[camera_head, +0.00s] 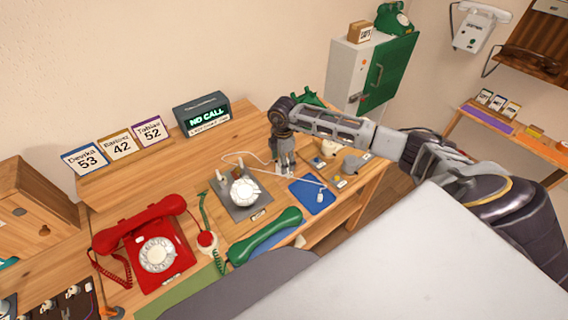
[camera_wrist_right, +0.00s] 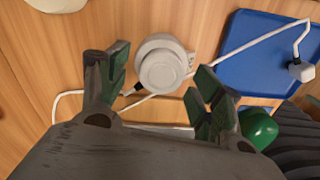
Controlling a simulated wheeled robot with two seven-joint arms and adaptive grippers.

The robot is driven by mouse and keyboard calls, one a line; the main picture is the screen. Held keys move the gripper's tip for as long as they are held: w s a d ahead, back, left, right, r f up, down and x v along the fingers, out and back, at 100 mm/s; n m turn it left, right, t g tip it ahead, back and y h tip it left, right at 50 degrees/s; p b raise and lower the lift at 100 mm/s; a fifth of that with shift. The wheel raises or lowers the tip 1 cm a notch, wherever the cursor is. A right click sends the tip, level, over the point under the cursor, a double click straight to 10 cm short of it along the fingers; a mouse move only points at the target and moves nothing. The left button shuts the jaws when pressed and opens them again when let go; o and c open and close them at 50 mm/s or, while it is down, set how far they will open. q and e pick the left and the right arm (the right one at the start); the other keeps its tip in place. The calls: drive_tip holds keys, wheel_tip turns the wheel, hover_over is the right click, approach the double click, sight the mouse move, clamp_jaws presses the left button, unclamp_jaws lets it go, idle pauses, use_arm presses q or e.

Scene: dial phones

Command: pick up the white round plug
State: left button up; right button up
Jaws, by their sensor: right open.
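The white round plug (camera_wrist_right: 163,66) lies on the wooden table in the right wrist view, with a white cable beside it. In the head view it is largely hidden by my right gripper (camera_head: 284,170), which reaches down to the table behind the blue mat. In the wrist view my right gripper (camera_wrist_right: 158,82) is open, its two green-padded fingers on either side of the plug and a little nearer the camera. The fingers appear apart from it. A second, squarish white plug (camera_wrist_right: 301,71) lies on the blue mat (camera_wrist_right: 262,50). My left gripper is not in view.
A white dial phone (camera_head: 244,190) on a grey base stands left of the gripper. A green handset (camera_head: 265,236) and a red phone (camera_head: 157,251) are nearer the front. A dark "NO CALL" display (camera_head: 203,115) stands behind. Small items lie right of the gripper.

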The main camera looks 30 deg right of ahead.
drive_tip(key=c, duration=1.1)
drive_tip(key=shift+o, duration=0.2)
wheel_tip(320, 180, up, 10)
drive_tip(key=shift+b, duration=0.4)
